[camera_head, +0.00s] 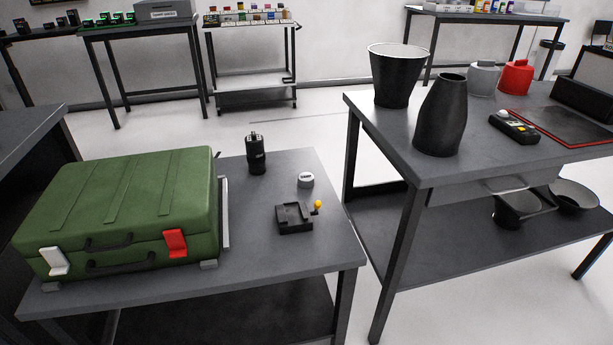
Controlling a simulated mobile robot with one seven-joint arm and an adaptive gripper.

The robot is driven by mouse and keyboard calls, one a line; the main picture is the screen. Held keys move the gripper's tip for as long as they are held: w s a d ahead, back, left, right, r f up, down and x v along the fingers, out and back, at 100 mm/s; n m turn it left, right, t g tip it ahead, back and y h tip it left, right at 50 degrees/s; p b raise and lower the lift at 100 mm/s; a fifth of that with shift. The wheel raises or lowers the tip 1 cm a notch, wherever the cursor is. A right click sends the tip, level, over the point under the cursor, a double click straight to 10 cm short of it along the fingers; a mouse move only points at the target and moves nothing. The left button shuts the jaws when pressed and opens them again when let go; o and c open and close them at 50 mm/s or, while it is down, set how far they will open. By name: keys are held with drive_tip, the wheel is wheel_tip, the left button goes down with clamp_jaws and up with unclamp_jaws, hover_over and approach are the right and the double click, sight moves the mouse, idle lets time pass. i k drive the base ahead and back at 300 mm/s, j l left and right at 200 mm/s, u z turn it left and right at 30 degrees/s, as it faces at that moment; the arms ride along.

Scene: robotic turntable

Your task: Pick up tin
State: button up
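A small round grey tin (306,181) with a pale top and dark lettering stands on the low grey table (180,296) at the centre. It stands upright behind a small black fixture (294,218) with a yellow knob, and apart from it. My gripper is not in view, so its state and its distance from the tin do not show.
A green case (125,215) fills the table's left side. A black cylindrical object (256,155) stands behind the tin. A second table (438,168) at right holds a black bucket (397,78), a black vase (441,117) and grey and red containers. Floor shows between the tables.

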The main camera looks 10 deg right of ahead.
sight(305, 180)
drive_tip(key=l+u, duration=0.1)
drive_tip(key=l, duration=0.55)
drive_tip(key=k+l, duration=0.1)
drive_tip(key=l, duration=0.55)
drive_tip(key=k+l+u, duration=0.15)
drive_tip(key=l, duration=1.15)
drive_tip(key=k+l+u, duration=0.15)
drive_tip(key=l, duration=0.5)
drive_tip(key=k+l, duration=0.1)
drive_tip(key=l, duration=0.55)
drive_tip(key=k+l+u, duration=0.15)
drive_tip(key=l, duration=0.5)
drive_tip(key=k+l+u, duration=0.1)
drive_tip(key=l, duration=0.5)
drive_tip(key=i+j, duration=0.35)
drive_tip(key=i, duration=0.2)
drive_tip(key=i+j, duration=0.35)
drive_tip(key=i, duration=0.2)
drive_tip(key=i+j, duration=0.35)
drive_tip(key=i, duration=0.2)
